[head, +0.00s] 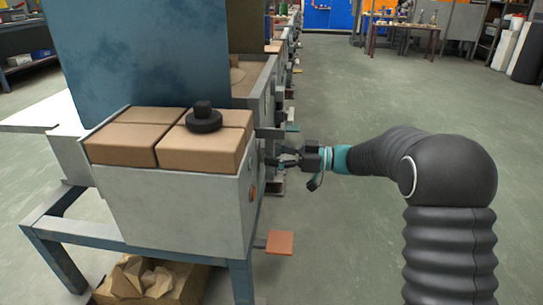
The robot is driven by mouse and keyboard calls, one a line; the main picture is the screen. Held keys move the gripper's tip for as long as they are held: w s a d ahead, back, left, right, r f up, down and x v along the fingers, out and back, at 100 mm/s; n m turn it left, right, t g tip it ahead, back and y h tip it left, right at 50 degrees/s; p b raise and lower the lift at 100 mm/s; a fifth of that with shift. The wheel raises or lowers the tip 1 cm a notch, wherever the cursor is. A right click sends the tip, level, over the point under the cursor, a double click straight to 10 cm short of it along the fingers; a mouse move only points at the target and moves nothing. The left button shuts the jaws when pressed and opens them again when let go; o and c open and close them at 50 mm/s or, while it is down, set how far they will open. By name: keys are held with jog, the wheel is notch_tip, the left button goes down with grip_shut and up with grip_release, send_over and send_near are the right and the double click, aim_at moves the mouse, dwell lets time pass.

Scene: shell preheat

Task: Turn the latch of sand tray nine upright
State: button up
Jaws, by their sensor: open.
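My gripper (286,159) is open, with its fingers pointing left at the right-hand side of the row of grey units. It is close to that side face, but I cannot tell whether it touches anything. The sand tray (265,80) behind the near box shows only its rim and part of a sandy surface. I cannot read any number, so I cannot tell which tray is nine. The latch is too small or hidden to make out near my fingers.
A grey box (175,208) with brown blocks (120,150) and a black knob-like piece (204,118) stands in front on a blue frame. A tall blue panel (145,60) rises behind. An orange plate (280,242) juts out low.

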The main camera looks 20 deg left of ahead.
jog(key=v, duration=1.2)
